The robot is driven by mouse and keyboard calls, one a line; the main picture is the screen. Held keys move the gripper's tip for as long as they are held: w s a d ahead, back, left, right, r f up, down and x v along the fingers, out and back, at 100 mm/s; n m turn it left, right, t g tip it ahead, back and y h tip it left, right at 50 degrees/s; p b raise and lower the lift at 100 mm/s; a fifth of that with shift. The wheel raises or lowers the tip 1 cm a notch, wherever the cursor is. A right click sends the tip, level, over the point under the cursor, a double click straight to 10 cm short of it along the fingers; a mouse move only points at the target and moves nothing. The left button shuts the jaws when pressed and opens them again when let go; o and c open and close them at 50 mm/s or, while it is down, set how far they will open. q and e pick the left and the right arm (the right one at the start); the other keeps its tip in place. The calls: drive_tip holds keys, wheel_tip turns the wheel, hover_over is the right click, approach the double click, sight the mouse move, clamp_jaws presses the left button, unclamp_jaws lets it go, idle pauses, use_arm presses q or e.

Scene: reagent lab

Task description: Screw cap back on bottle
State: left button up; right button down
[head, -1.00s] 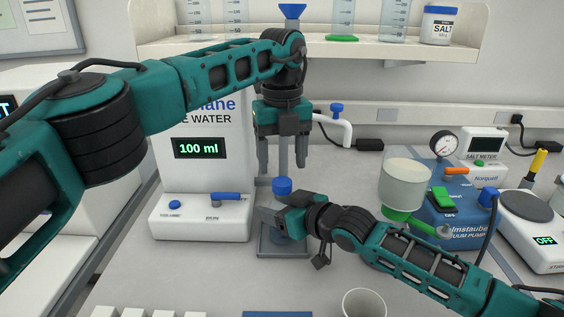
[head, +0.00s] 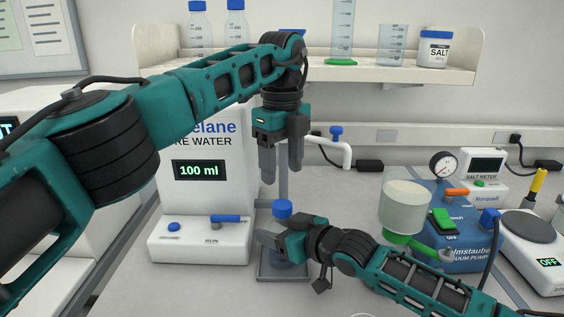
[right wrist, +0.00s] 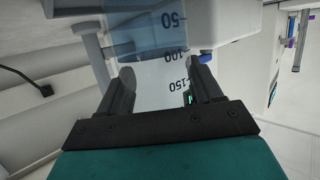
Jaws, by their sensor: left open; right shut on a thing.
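The clear bottle (right wrist: 150,75) has dark volume marks and shows between the fingers in the right wrist view. My right gripper (head: 270,241) is shut on it, in front of the dispenser stand's base. The blue cap (head: 282,208) sits on top of the bottle in the head view; how tight it is cannot be seen. My left gripper (head: 282,173) is open and empty, pointing down above the cap with a gap between. In the head view the right gripper hides much of the bottle's body.
The white water dispenser (head: 200,240) reads 100 ml, left of the bottle. The grey stand base (head: 284,277) is under it. A blue vacuum pump (head: 465,240) and white filter funnel (head: 405,205) stand to the right. A shelf (head: 390,73) crosses the back.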

sight(282, 204)
use_arm(q)
drive_tip(key=shift+f, duration=4)
drive_tip(key=c, duration=1.1)
drive_tip(key=shift+o, duration=0.2)
drive_tip(key=m, duration=0.6)
drive_tip(key=shift+m, duration=0.4)
drive_tip(key=o, duration=1.2)
drive_tip(key=shift+c, duration=0.2)
